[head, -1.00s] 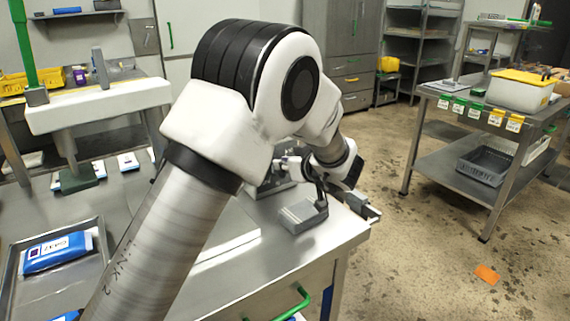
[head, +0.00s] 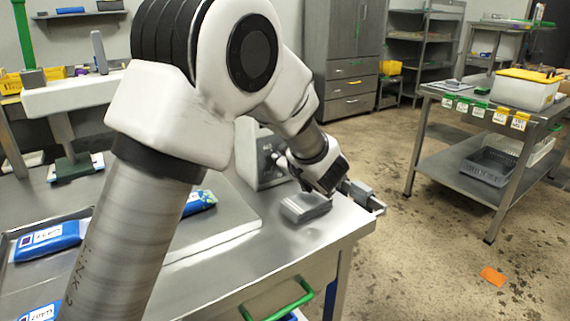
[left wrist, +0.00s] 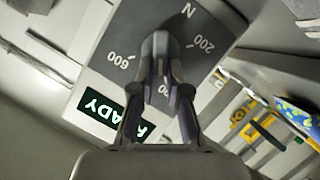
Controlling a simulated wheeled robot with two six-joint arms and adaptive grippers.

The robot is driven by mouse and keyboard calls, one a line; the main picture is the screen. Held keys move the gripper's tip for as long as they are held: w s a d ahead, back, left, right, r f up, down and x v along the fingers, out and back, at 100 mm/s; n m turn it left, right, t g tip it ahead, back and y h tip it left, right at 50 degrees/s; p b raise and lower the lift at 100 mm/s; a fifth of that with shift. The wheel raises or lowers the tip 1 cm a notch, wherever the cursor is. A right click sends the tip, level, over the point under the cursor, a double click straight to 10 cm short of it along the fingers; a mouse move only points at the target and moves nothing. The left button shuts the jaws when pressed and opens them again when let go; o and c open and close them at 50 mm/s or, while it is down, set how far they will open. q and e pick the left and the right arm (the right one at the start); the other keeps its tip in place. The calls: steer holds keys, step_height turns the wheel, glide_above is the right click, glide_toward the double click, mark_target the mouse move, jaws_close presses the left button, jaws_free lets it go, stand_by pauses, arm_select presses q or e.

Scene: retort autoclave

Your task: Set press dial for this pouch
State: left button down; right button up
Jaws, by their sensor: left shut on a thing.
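My left gripper (left wrist: 160,88) is shut on the grey dial knob (left wrist: 160,42) in the left wrist view. The dial's dark face shows "600", "200" and "N" around the knob. A lit display (left wrist: 98,105) below it reads "ADY" at one end, with its middle hidden by a finger. A blue pouch (head: 200,202) lies on the pale plate beside the press, partly hidden by my arm.
A small grey block (head: 304,209) sits on the bench below my left wrist. A metal tray (head: 14,262) with blue pouches is at the left. A cart (head: 470,103) with a yellow-lidded box (head: 527,90) stands across open floor at the right.

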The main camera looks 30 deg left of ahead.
arm_select(q)
steer(key=n+b, duration=0.1)
steer(key=t+b, duration=0.1)
steer(key=shift+s+a+f+n+b, duration=0.1)
steer(key=shift+s+f+n+b, duration=0.1)
steer(key=shift+n+b, duration=0.2)
steer(key=shift+r, duration=0.1)
steer(key=c, duration=1.2)
jaws_free()
steer(key=shift+w, duration=0.1)
steer(key=shift+o, duration=0.2)
steer(key=shift+w+a+f, duration=0.1)
steer(key=shift+a+f, duration=0.1)
steer(key=v, duration=0.7)
steer(key=shift+s+d+r, duration=0.1)
steer(key=shift+s+d, duration=0.1)
steer(key=shift+d, duration=0.05)
steer(key=shift+a, duration=0.1)
